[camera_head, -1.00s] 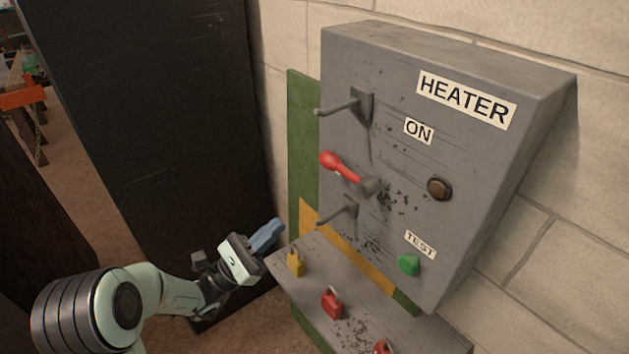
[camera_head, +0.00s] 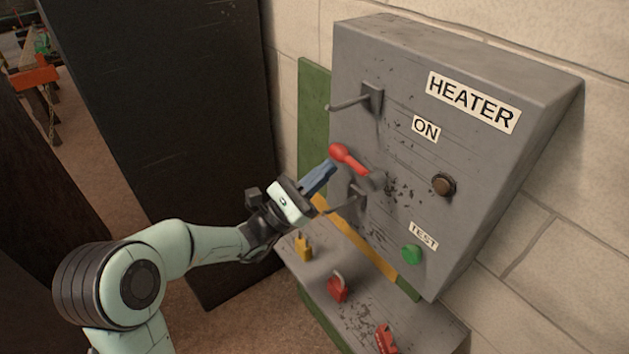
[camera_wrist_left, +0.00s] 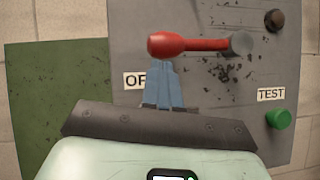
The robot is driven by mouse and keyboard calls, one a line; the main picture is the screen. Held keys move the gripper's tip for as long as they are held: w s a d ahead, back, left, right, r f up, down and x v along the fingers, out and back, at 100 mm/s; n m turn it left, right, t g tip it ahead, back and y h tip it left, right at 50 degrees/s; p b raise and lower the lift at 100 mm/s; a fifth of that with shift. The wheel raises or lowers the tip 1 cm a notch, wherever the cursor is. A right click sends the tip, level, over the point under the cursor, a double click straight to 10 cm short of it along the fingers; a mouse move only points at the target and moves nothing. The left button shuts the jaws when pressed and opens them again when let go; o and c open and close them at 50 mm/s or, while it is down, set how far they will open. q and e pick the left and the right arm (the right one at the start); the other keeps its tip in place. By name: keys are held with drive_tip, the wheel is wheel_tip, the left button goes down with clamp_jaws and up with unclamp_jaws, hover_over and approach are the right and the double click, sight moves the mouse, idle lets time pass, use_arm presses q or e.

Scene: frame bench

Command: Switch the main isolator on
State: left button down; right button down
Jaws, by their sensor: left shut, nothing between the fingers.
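The isolator's red lever (camera_head: 347,159) sticks out of the grey heater panel (camera_head: 400,75), its knob out to the left and its grey pivot (camera_head: 375,180) on the panel face. In the left wrist view the red lever (camera_wrist_left: 190,44) lies nearly level, knob at left. My left gripper (camera_head: 325,170) is shut and empty, its blue fingers just below the knob; I cannot tell whether they touch it. In the left wrist view the fingertips (camera_wrist_left: 163,66) partly cover an "OF..." label (camera_wrist_left: 134,80). An ON label (camera_head: 426,129) is higher on the panel. My right gripper is not in view.
Grey brackets stick out above (camera_head: 372,100) and below (camera_head: 357,195) the lever. A brown button (camera_head: 444,185) and green test button (camera_head: 412,254) are to the right. A yellow padlock (camera_head: 303,247) and red padlocks (camera_head: 338,288) are on the ledge below. A dark cabinet (camera_head: 160,120) stands left.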

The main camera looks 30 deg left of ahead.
use_arm(q)
drive_tip(key=shift+r, duration=0.3)
drive_tip(key=s+d+r+m+g+h, duration=0.1)
drive_tip(key=r+m+g, duration=0.4)
drive_tip(key=m, duration=0.5)
drive_tip(key=s+d+r+m+g+h, duration=0.1)
drive_tip(key=d+r+m+g+h, duration=0.1)
drive_tip(key=d+r+m+g, duration=0.2)
drive_tip(key=shift+r+m+g, duration=1.2)
drive_tip(key=shift+r+m, duration=1.2)
drive_tip(key=shift+m, duration=0.7)
